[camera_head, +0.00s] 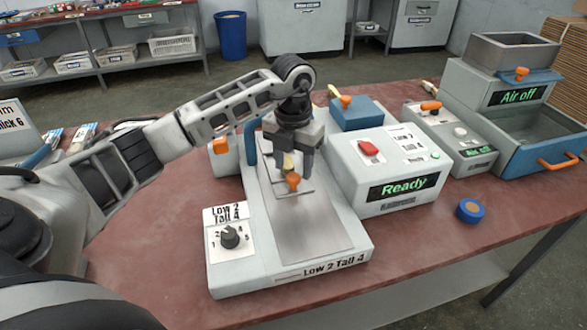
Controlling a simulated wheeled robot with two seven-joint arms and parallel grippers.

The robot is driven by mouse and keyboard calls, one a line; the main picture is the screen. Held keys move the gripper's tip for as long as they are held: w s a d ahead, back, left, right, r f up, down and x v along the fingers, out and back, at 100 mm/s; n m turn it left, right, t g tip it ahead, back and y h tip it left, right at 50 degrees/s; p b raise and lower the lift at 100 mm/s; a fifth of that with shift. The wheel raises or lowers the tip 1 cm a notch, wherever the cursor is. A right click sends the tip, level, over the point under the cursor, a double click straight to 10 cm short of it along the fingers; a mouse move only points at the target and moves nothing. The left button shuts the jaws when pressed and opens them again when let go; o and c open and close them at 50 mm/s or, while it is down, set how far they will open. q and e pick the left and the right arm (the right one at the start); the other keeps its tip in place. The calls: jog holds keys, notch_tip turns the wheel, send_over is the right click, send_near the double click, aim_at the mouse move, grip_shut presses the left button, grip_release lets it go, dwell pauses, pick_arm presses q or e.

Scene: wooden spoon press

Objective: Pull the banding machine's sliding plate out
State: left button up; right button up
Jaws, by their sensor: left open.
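The banding machine (240,270) stands on the reddish table with a dial and a label reading "Low 2 Tall 4" at its front. Its flat metal sliding plate (312,228) lies along the top, with an orange knob (293,182) toward its rear part. My left gripper (291,172) is over the plate, pointing down, with its open fingers at the knob. Whether the fingers touch the knob I cannot tell. The gripper and wrist hide the plate's back end. My right gripper is not in view.
A white box reading "Ready" (385,168) with a red switch stands right of the machine. Further right are an "Air off" unit (517,94) and a blue drawer with an orange handle (558,161). A blue round roll (470,210) lies on the table. The front right tabletop is clear.

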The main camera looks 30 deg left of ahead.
pick_arm(q)
jog(key=shift+f, duration=1.3)
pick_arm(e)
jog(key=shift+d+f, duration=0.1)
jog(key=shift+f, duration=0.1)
